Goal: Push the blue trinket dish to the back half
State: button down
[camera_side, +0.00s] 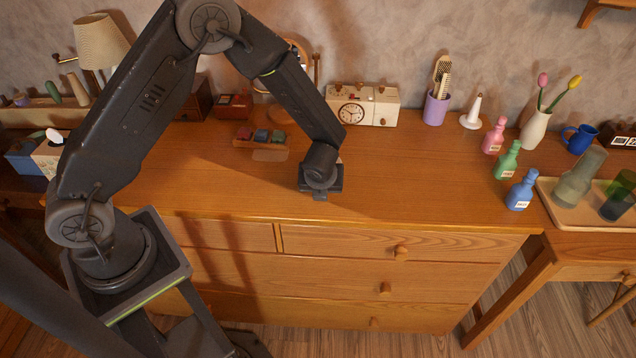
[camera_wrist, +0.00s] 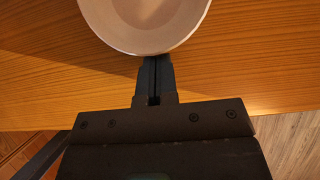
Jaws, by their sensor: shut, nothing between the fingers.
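In the wrist view a round, shallow dish (camera_wrist: 145,18) lies at the top edge, partly out of the picture. It looks pale grey-beige there, and I cannot make out blue on it. My gripper (camera_wrist: 156,62) is shut and empty, with its fingertips right at the dish's near rim; I cannot tell whether they touch it. In the side view my gripper (camera_side: 320,196) points down close to the dresser top (camera_side: 420,185), near its front edge. I cannot make out the dish in that view; my wrist and arm seem to hide it.
A white clock box (camera_side: 378,108), a purple cup with brushes (camera_side: 435,108) and a white cone stand (camera_side: 473,113) line the back. Pink (camera_side: 494,137), green (camera_side: 507,163) and blue (camera_side: 521,193) bottles stand at right. A small tray (camera_side: 262,142) is back left. The middle right is clear.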

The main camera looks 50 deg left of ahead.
jog(key=shift+w+a, duration=0.25)
jog(key=shift+w+a, duration=0.1)
jog(key=shift+w+a, duration=1.65)
jog(key=shift+a, duration=0.05)
jog(key=shift+w+a, duration=1.75)
jog(key=shift+w, duration=0.05)
jog(key=shift+w+a, duration=0.8)
jog(key=shift+s+d, duration=1.1)
